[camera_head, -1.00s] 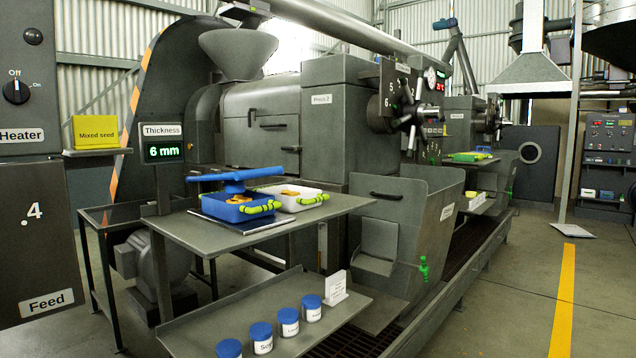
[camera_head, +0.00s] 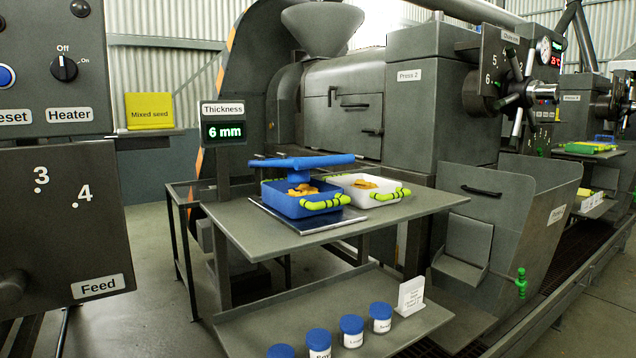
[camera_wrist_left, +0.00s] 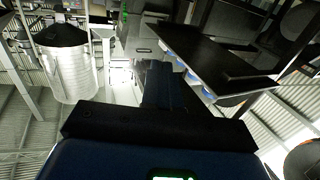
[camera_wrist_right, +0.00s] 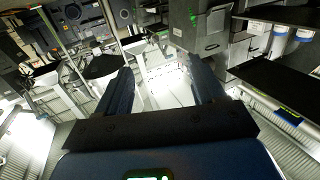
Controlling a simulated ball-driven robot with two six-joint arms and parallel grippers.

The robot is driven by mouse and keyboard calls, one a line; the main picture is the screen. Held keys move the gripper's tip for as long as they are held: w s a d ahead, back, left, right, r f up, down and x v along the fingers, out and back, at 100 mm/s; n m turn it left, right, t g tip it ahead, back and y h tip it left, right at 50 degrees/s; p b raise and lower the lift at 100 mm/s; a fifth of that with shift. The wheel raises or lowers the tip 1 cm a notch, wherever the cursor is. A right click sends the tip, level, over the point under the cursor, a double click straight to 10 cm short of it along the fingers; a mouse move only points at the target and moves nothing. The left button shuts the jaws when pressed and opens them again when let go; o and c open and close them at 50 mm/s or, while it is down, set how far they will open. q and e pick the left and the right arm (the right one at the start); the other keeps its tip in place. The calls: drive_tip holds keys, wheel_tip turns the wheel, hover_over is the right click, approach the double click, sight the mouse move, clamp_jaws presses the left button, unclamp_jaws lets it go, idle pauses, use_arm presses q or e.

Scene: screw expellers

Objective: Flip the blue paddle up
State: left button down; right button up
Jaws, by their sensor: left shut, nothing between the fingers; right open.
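The blue paddle (camera_head: 302,162) is a flat bar lying about level over the table in the head view. It sits above the back part of a blue tray (camera_head: 292,206) that holds yellowish-brown pieces. I cannot tell how it is mounted. My left gripper (camera_wrist_left: 165,68) shows only in the left wrist view, with its fingers together and nothing between them. My right gripper (camera_wrist_right: 158,70) shows only in the right wrist view, with its fingers apart and empty. Neither gripper is in the head view, and both are away from the paddle.
A white tray (camera_head: 388,195) stands right of the blue tray on the grey table (camera_head: 420,208). The thickness display (camera_head: 224,130) reads 6 mm. Several blue-lidded jars (camera_head: 351,330) stand on a lower shelf. A control panel (camera_head: 62,75) fills the left. A press (camera_head: 425,110) stands behind the table.

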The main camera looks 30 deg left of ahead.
use_arm(q)
drive_tip(key=w+r+n+t+y+p, duration=0.1)
drive_tip(key=w+r+n+t+p, duration=0.15)
drive_tip(key=r+n+p, duration=0.4)
drive_tip(key=w+r+n+t+y+p, duration=0.15)
drive_tip(key=w+r+p, duration=0.25)
drive_tip(key=r, duration=0.5)
use_arm(e)
drive_tip(key=shift+o, duration=1.1)
wheel_tip(320, 180, up, 11)
drive_tip(key=shift+r, duration=0.15)
use_arm(q)
drive_tip(key=m+g+y+p, duration=1.3)
drive_tip(key=m+y+p, duration=0.6)
drive_tip(key=m+p, duration=1.1)
approach(295, 162)
drive_tip(key=w+d+f+b, duration=0.1)
drive_tip(key=w+d+f, duration=0.1)
drive_tip(key=d+f, duration=0.15)
drive_tip(key=shift+s+a+m, duration=0.1)
drive_tip(key=shift+s+m, duration=0.1)
drive_tip(key=shift+m, duration=0.1)
use_arm(e)
wheel_tip(295, 162, up, 29)
drive_tip(key=shift+f, duration=0.2)
use_arm(q)
drive_tip(key=shift+a, duration=0.1)
use_arm(e)
drive_tip(key=shift+r, duration=0.1)
